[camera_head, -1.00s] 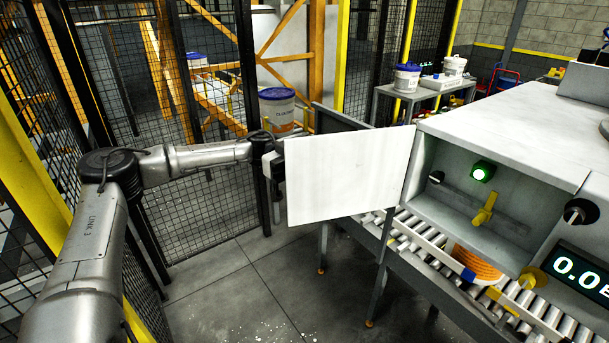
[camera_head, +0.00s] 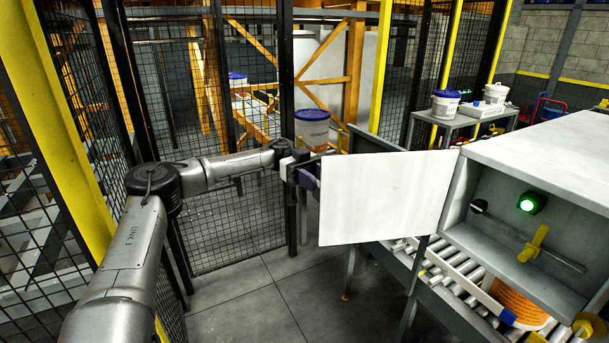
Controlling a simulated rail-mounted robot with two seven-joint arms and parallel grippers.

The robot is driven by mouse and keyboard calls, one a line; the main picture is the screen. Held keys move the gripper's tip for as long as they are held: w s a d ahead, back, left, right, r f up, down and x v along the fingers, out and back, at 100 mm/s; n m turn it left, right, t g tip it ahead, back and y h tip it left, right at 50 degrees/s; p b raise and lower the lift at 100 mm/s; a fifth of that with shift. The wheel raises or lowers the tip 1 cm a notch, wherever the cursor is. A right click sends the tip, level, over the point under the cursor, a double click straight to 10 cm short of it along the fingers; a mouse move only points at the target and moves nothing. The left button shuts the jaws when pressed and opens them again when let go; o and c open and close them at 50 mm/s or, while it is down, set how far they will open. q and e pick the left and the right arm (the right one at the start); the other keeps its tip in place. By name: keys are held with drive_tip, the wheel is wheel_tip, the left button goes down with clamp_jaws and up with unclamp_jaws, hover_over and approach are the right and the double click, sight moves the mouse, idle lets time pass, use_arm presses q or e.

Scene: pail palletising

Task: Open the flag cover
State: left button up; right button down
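The flag cover, a flat white panel (camera_head: 388,198), stands swung out to the left from the front of the grey cabinet (camera_head: 560,150). The cabinet's front recess is exposed, showing a yellow lever (camera_head: 533,244), a grey bar and a lit green button (camera_head: 531,203). My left gripper (camera_head: 307,177) is at the cover's left edge. Its fingertips are partly hidden by the panel, so I cannot tell whether they touch or hold it. My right gripper is not in view.
A roller conveyor (camera_head: 452,268) runs under the cabinet, with an orange-labelled pail (camera_head: 516,300) on it. A pail with a blue lid (camera_head: 313,130) stands behind my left gripper. Mesh fencing (camera_head: 235,225) is close to my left arm. The floor in front of the cover is clear.

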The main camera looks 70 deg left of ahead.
use_arm(q)
drive_tip(key=b+v, duration=0.1)
drive_tip(key=v, duration=0.5)
idle(0.8)
